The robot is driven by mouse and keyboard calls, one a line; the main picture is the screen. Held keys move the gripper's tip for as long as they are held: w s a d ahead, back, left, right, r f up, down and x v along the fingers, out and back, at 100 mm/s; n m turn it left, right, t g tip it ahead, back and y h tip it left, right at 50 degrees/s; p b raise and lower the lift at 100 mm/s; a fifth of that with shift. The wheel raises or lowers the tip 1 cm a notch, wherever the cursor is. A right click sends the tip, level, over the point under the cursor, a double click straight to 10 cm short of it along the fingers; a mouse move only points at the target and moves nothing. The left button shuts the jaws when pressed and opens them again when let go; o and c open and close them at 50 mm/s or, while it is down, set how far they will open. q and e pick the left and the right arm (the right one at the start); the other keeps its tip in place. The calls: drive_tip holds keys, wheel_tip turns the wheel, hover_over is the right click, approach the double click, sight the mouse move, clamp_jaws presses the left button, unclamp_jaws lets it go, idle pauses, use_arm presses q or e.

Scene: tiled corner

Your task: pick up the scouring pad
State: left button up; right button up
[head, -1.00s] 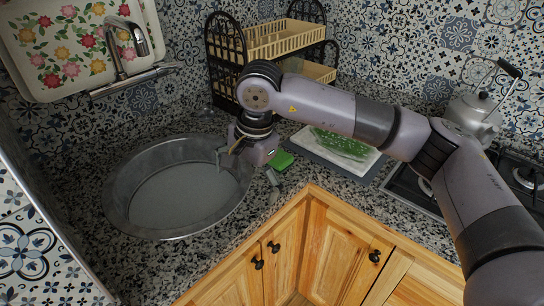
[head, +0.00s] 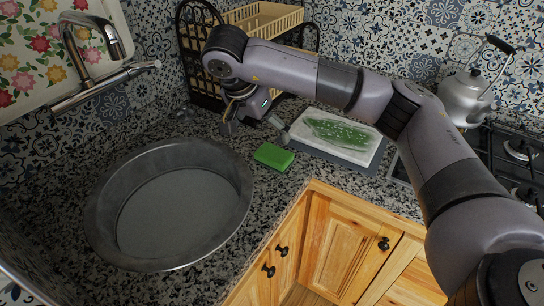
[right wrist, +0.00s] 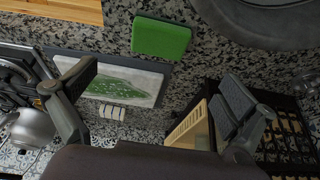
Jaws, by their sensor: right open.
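The scouring pad (head: 273,156) is a bright green block lying flat on the speckled counter, between the round basin and the white tray. It also shows in the right wrist view (right wrist: 161,38), at the top middle and wholly visible. My right gripper (head: 256,133) is open and empty behind the pad, towards the rack. Its two fingers stand wide apart in the right wrist view (right wrist: 160,92), with the pad beyond the gap and not touched. My left gripper is not in view.
The grey basin (head: 102,222) lies just left of the pad. A white tray (head: 372,153) with a green item lies to the right. A rack (head: 190,60) stands behind, the faucet (head: 70,50) at left, and a kettle (head: 467,97) at right by the stove.

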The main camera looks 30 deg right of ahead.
drive_tip(key=p, duration=0.1)
hover_over(274, 153)
drive_tip(key=s+a, duration=0.1)
drive_tip(key=a, duration=0.2)
drive_tip(key=f, duration=0.6)
drive_tip(key=shift+d+f, duration=0.1)
drive_tip(key=shift+d, duration=0.15)
drive_tip(key=shift+d+f, duration=0.2)
drive_tip(key=shift+f, duration=0.25)
drive_tip(key=shift+w+d+f+p, duration=0.1)
drive_tip(key=shift+d+f+p, duration=0.1)
drive_tip(key=shift+f+p, duration=0.1)
drive_tip(key=p+x, duration=0.1)
drive_tip(key=x, duration=0.2)
drive_tip(key=shift+d+f, duration=0.2)
drive_tip(key=shift+d, duration=0.1)
drive_tip(key=shift+w+d+f, duration=0.1)
drive_tip(key=shift+f, duration=0.2)
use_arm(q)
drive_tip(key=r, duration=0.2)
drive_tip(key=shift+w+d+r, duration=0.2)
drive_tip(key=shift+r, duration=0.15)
use_arm(e)
drive_tip(key=shift+f, duration=0.1)
drive_tip(key=c, duration=1)
